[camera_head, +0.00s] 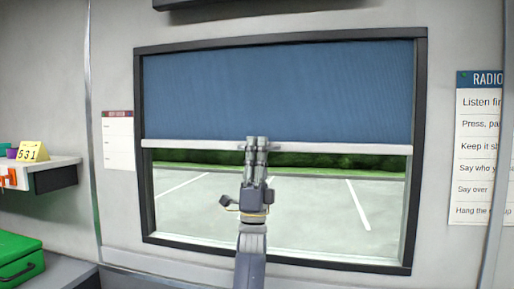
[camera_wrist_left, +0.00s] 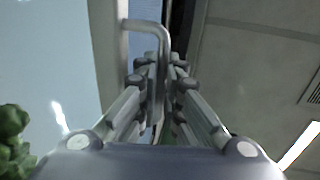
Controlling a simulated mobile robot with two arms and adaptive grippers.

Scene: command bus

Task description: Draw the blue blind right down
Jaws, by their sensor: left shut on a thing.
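The blue blind (camera_head: 280,90) hangs in the dark-framed window and covers roughly its upper half. Its pale bottom bar (camera_head: 345,148) runs level across the window. My left gripper (camera_head: 257,145) is at the middle of this bar, with its fingers pointing up. In the left wrist view, my left gripper (camera_wrist_left: 162,75) is shut on a bent grey handle (camera_wrist_left: 147,27) that sticks out from the bar. The fingers hide part of the handle. My right gripper is in neither view.
Below the bar, the glass (camera_head: 320,205) shows a parking lot and hedge. A dark window frame (camera_head: 423,150) surrounds it. A shelf (camera_head: 50,163) with a yellow number card (camera_head: 33,151) and a green case (camera_head: 18,258) are at left. A radio notice (camera_head: 480,150) is on the right wall.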

